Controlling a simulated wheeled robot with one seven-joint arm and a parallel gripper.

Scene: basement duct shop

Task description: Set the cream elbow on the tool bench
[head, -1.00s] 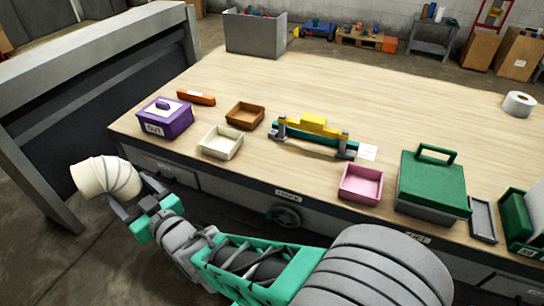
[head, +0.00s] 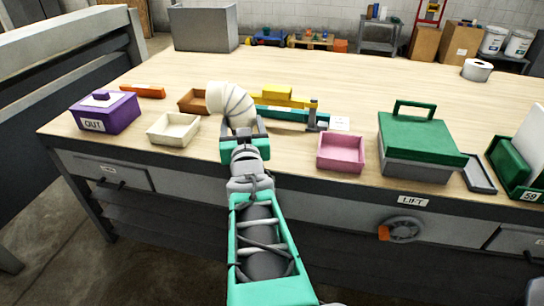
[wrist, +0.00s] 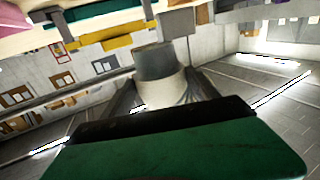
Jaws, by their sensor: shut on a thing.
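The cream elbow (head: 231,101) is in my gripper (head: 243,130), which is shut on its lower end. The elbow's bend points up and left, and it appears over the front part of the tool bench (head: 365,88). I cannot tell how far above the top it is. In the wrist view the elbow (wrist: 165,92) sits between the fingers of my gripper (wrist: 163,98), its far end dark in shade.
A pink tray (head: 341,151), green-lidded box (head: 421,142) and purple box (head: 104,112) stand along the front. The back middle is clear.

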